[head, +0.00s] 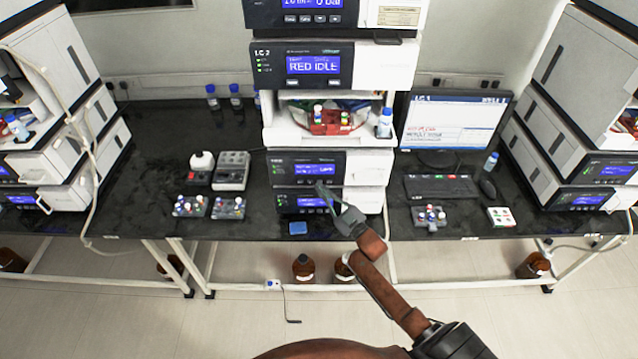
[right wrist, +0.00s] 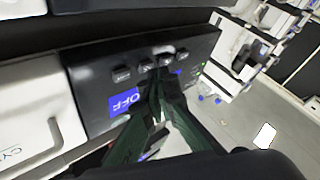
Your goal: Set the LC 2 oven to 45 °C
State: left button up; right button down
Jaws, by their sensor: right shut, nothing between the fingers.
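The LC 2 stack stands at the centre of the head view, with a dark panel (head: 320,64) labelled LC 2 whose blue display reads "RED IDLE". Lower in the stack, a dark-fronted module (head: 283,171) has a small blue display, too small to read here. My right gripper (head: 322,189) is shut and empty at the lower edge of that module's front. In the right wrist view, a dark panel (right wrist: 90,78) has a row of buttons (right wrist: 150,66) and a blue display (right wrist: 125,103) reading "OFF". The gripper fingertips (right wrist: 159,76) are close to the buttons; contact cannot be told. My left gripper is out of view.
Another blue-display module (head: 285,203) sits just below. Vial racks (head: 190,206) stand left on the black bench, and a blue item (head: 298,228) lies in front of the stack. A monitor (head: 452,120) and keyboard (head: 438,187) stand right. Side stacks flank the bench.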

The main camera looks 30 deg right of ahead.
jog(key=shift+w+d, duration=0.25)
jog(key=shift+w, duration=0.1)
dwell(0.7)
jog(key=shift+s+a, duration=0.1)
jog(key=shift+s+a+p, duration=0.35)
jog(key=shift+s+a, duration=0.05)
jog(key=shift+s, duration=0.25)
dwell(0.3)
jog(key=s+a+p, duration=0.1)
jog(key=s, duration=0.1)
jog(key=s+a+p, duration=0.1)
jog(key=s, duration=0.1)
jog(key=shift+s+a+p, duration=0.1)
jog(key=shift+a+p, duration=0.2)
dwell(0.6)
